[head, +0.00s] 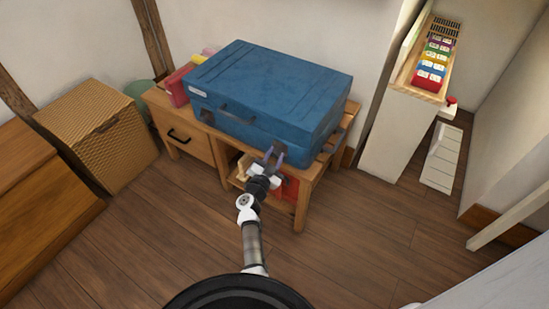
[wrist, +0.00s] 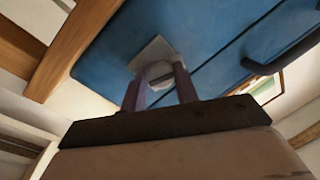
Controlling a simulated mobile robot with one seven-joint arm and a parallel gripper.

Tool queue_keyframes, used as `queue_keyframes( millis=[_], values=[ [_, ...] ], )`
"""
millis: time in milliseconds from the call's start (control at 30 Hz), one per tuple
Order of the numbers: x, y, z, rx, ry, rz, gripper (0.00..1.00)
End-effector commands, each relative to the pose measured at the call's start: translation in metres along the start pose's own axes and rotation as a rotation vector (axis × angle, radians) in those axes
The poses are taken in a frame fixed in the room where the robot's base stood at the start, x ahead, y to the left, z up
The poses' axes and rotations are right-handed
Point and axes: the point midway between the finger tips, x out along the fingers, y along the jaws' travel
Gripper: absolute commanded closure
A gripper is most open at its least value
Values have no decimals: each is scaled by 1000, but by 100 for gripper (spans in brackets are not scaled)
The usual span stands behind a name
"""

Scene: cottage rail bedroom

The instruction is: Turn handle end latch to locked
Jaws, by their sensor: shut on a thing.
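A large blue suitcase (head: 265,85) lies flat on a wooden desk, with its dark handle (head: 237,113) on the front side. The handle also shows at the right in the wrist view (wrist: 285,58). The latch (wrist: 153,52) is a pale square plate with a round knob on the suitcase's side. My gripper (head: 275,153) is at the right part of the suitcase's front. In the wrist view my gripper (wrist: 160,80) has its two fingers on either side of the knob, shut on the latch. The fingers partly hide the knob, and I cannot tell its turned position.
The wooden desk (head: 195,148) has a drawer at the left and an open shelf with a red item (head: 291,186). A wicker basket (head: 95,130) stands to the left. A narrow white unit with colored boxes (head: 432,75) is at the right.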

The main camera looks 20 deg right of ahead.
Motion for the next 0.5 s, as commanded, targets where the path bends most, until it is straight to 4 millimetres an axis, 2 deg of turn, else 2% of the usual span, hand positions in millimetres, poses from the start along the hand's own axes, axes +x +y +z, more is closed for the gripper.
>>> queue_keyframes(
  millis=[500],
  values=[
    [0, 0, 5, 484, 79, -15, 93]
  ],
)
